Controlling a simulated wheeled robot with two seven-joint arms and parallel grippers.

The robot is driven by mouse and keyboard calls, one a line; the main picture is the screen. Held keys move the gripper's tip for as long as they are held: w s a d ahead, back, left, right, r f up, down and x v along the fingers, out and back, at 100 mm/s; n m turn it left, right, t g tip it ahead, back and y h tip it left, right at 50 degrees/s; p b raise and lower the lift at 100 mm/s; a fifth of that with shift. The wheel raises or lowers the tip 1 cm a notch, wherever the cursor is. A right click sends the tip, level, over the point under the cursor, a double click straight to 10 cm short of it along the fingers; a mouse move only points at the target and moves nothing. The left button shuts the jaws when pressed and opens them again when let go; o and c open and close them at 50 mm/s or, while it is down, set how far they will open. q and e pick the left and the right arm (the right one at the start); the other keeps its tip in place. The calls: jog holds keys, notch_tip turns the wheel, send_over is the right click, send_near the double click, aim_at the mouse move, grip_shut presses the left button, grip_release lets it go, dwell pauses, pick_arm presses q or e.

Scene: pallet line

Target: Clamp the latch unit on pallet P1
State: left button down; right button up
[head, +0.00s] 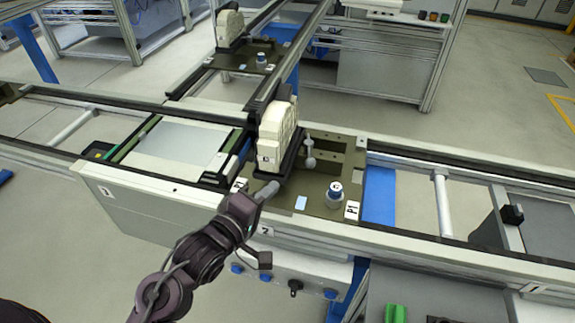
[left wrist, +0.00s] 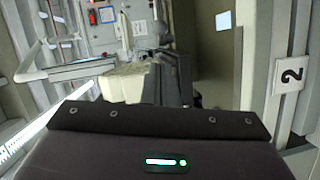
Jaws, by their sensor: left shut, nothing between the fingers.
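Pallet P1 (head: 318,205) is a dark olive plate on the conveyor in the head view, with a white P1 tag at its front right corner. A cream, ribbed block (head: 277,138), apparently the latch unit, stands upright at its left side in a dark holder. My left gripper (head: 268,190) is shut and empty, at the front left of the pallet, just before the block's base; contact cannot be told. The left wrist view shows the cream block (left wrist: 125,85) ahead. My right gripper is out of view.
A blue-topped white knob (head: 335,190) stands on the pallet's right part. A pale plate (head: 180,143) lies on the conveyor to the left. A second pallet with a similar cream block (head: 229,27) is farther back. The front rail carries a "2" tag (left wrist: 291,75).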

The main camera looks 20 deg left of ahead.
pick_arm(q)
jog(key=p+x, duration=0.2)
jog(key=x, duration=0.7)
jog(key=shift+w+d, duration=0.25)
jog(key=shift+w, duration=0.15)
jog(key=shift+d+n, duration=0.1)
jog(key=shift+n, duration=0.2)
